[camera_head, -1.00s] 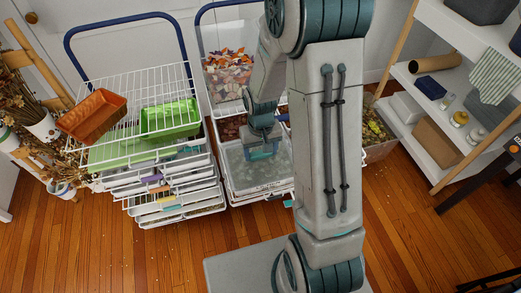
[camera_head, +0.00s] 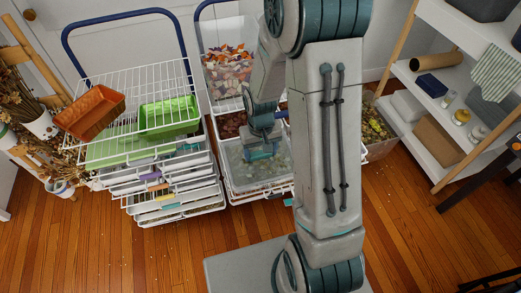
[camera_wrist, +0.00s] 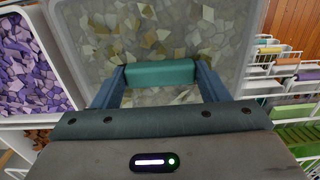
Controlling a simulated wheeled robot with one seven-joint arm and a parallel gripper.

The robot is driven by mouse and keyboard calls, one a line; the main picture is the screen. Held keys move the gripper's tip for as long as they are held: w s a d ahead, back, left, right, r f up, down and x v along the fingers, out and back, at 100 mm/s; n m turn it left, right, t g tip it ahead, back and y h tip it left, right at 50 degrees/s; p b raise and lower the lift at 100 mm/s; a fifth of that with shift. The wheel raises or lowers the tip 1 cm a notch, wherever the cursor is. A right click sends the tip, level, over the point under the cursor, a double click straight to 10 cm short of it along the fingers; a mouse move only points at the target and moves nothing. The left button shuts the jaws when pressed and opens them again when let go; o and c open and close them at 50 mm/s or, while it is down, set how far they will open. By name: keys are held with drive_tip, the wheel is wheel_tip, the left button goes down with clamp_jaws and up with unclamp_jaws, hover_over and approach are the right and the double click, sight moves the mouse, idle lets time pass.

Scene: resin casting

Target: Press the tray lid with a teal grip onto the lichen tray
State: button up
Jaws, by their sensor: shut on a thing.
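The tray lid is a pale, see-through sheet (camera_wrist: 105,35) with a teal grip (camera_wrist: 160,73) across its middle. My gripper (camera_wrist: 160,78) is shut on this grip, one blue finger at each end. The lid lies over the lichen tray (camera_head: 234,186), a pale tray in the right wire cart. Pale, yellowish and olive pieces show through the lid. In the head view the teal grip (camera_head: 263,152) is just below my gripper. My arm hides the tray's right side. I cannot tell whether the lid is fully seated along its rim.
A tub of orange and white pieces (camera_head: 230,70) is behind the tray. A tray of purple pieces (camera_wrist: 30,68) is beside it in the wrist view. The left wire rack (camera_head: 125,65) carries an orange tray (camera_head: 92,113) and a green tray (camera_head: 168,116). Shelves stand right.

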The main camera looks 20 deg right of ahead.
sight(261, 153)
drive_tip(key=o, duration=1)
wheel_tip(261, 153, up, 14)
drive_tip(key=shift+f, duration=0.1)
drive_tip(key=s+r+t, duration=0.1)
drive_tip(key=s+r, duration=0.2)
drive_tip(key=s, duration=0.4)
drive_tip(key=s+r+t, duration=0.2)
drive_tip(key=s+r, duration=0.2)
drive_tip(key=s, duration=0.3)
drive_tip(key=shift+r, duration=0.25)
